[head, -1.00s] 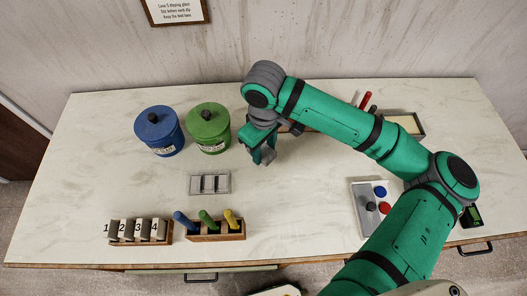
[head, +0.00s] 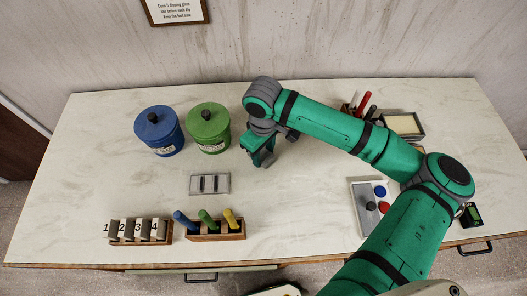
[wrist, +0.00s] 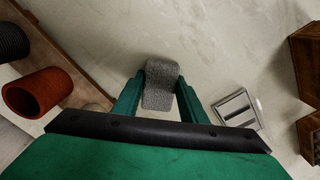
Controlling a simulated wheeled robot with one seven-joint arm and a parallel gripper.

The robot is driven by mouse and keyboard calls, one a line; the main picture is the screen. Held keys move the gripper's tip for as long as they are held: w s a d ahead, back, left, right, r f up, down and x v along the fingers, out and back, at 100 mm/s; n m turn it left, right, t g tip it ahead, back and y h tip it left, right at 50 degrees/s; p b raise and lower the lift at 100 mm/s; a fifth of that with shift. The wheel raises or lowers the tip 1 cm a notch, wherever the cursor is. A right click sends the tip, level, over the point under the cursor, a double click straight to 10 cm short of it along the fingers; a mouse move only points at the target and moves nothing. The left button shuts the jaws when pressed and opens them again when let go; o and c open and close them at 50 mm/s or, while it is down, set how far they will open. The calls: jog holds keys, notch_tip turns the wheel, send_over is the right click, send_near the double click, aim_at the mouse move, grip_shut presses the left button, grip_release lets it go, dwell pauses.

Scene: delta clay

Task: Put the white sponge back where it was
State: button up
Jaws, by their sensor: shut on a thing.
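My gripper (head: 264,157) is over the back middle of the table, right of the green canister, pointing down. In the wrist view its two green fingers (wrist: 158,97) are shut on a rough grey speckled block (wrist: 161,82), which looks like a sponge. It looks grey rather than white, and no clearly white sponge shows. In the head view the block is hidden by the fingers. I cannot tell whether it touches the table. A small grey tray with slots (head: 194,184) lies to the front left of the gripper; it also shows in the wrist view (wrist: 251,122).
Blue (head: 158,134) and green (head: 208,130) lidded canisters stand at the back left. A numbered rack (head: 140,239) and a wooden holder with coloured handles (head: 216,237) stand in front. A dark-framed tray with a cream surface (head: 423,134) and a button panel (head: 362,220) are right. The middle front is clear.

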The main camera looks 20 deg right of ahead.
aim_at(264, 154)
jog(key=o, duration=1)
jog(key=shift+d, duration=0.1)
notch_tip(264, 154, up, 12)
jog(key=shift+r, duration=0.2)
